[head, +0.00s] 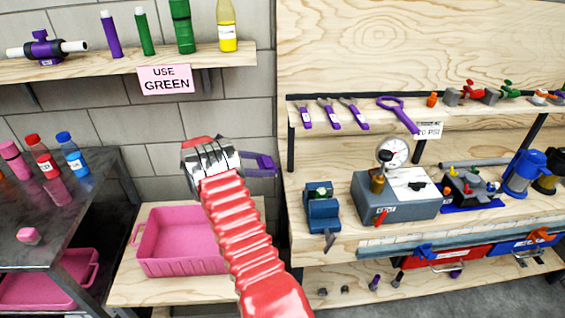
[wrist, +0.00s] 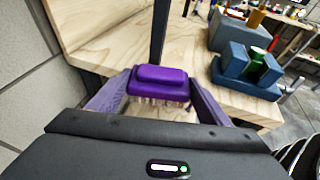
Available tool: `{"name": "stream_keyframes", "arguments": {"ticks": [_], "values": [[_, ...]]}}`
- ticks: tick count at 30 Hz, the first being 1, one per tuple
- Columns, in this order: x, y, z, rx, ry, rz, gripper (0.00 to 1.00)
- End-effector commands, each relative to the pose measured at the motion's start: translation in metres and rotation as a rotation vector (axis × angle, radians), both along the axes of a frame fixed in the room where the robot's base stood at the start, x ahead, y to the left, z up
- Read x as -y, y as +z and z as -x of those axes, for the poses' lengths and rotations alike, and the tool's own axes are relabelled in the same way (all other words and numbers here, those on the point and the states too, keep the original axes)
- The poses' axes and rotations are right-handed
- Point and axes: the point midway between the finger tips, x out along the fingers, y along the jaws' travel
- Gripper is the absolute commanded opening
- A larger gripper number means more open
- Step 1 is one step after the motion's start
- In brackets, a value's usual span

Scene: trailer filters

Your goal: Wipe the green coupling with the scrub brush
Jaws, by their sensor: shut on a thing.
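The scrub brush (wrist: 158,80) has a purple back and pale bristles below. My gripper (wrist: 158,92) is shut on it, with one finger on each side. In the head view my gripper (head: 262,164) is in the air left of the workbench, above and right of the pink bin; the brush cannot be told clearly from the fingers there. The green coupling (wrist: 257,59) sits between the jaws of a blue vise (wrist: 238,80), to the right of the brush and apart from it. The vise (head: 321,210) stands at the left end of the bench in the head view.
A grey gauge box (head: 395,199) stands right of the vise. A black post (wrist: 160,30) rises at the bench's left edge. A pink bin (head: 140,240) is at lower left. The bench front before the vise is mostly clear.

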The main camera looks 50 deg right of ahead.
Motion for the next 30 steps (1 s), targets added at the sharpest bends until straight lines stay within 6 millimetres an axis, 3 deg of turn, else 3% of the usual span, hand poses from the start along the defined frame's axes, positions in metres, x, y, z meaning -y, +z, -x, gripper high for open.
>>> {"name": "stream_keyframes", "arguments": {"ticks": [1,6,15,22,30], "values": [[-0.018,0.001,-0.01,0.0,0.044,-0.001,0.48],[-0.073,0.001,-0.035,-0.002,0.178,-0.001,0.48],[-0.175,-0.002,-0.063,-0.002,0.426,-0.001,0.48],[-0.254,-0.007,-0.068,-0.003,0.619,-0.001,0.48],[-0.343,-0.013,-0.055,-0.002,0.842,-0.002,0.48]]}}
